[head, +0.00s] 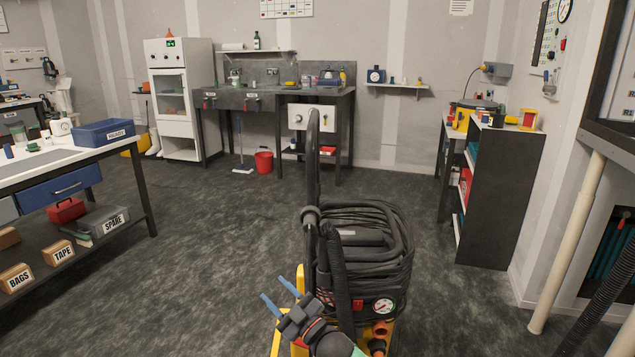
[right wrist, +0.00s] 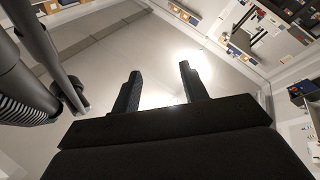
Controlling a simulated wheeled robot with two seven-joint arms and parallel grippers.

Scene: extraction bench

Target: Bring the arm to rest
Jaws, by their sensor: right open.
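My right gripper (head: 284,290) is low in the middle of the head view, with its two blue-tipped fingers spread apart. It is just left of the lower part of a black and yellow machine with a coiled hose (head: 378,245), and nothing is between the fingers. In the right wrist view the gripper (right wrist: 160,78) shows two dark fingers apart and empty, tilted toward the upper walls and ceiling. Whether it touches the machine cannot be told. My left gripper is not in view.
A workbench with a blue bin (head: 102,133) stands at the left. A red bucket (head: 264,160) is on the floor by the back counter. A dark shelf unit (head: 500,195) stands at the right, near a pale pole (head: 567,245). The dark floor (head: 215,235) between is clear.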

